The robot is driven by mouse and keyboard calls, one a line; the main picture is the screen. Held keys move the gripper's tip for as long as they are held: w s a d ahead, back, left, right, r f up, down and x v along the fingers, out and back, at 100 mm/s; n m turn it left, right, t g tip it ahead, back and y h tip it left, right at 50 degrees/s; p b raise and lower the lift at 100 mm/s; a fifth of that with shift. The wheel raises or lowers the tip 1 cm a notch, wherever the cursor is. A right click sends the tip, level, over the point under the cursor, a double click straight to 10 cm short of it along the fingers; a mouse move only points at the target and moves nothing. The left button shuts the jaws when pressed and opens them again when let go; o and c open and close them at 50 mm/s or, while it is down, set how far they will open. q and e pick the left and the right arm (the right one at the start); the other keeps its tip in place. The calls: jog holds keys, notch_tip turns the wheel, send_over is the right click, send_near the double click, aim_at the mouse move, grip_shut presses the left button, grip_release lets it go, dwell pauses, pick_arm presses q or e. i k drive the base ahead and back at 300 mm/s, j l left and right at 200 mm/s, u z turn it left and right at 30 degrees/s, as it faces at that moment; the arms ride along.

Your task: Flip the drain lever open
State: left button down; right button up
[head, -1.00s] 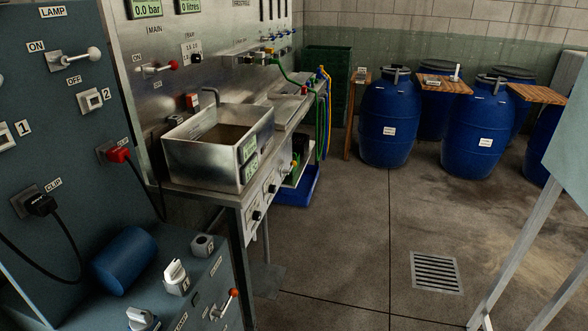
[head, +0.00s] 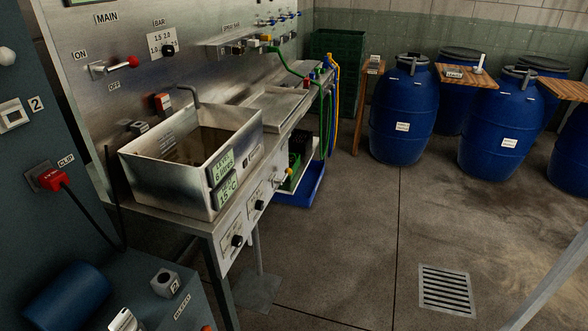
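No lever in view has a readable drain label. A small lever with an orange-yellow tip (head: 288,173) sticks out at the right end of the front panel under the steel sink (head: 170,185). The sink stands on the steel bench and holds brownish contents. Two dark knobs sit on the same panel, a nearer knob (head: 237,240) and a farther knob (head: 259,205). Their labels are too small to read. A red-tipped lever (head: 128,63) under the MAIN label sits on the wall panel between ON and OFF. Neither of my grippers is in view.
A blue tray (head: 303,190) lies under the bench's far end, beside hanging coloured hoses (head: 328,110). Blue barrels (head: 402,115) and wooden boards stand at the back. A dark cabinet with a red plug (head: 55,182) is at the near left. The floor around the grate (head: 446,290) is clear.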

aim_at(288, 172)
jog(key=i+l, duration=0.35)
jog(key=i, duration=0.25)
jog(key=i+l+u, duration=0.1)
jog(key=i+l, duration=0.25)
jog(key=i, duration=0.2)
jog(key=i+l, duration=0.4)
jog(key=i, duration=0.15)
jog(key=i+l+u, duration=0.1)
jog(key=i+l, duration=0.3)
jog(key=i, duration=0.2)
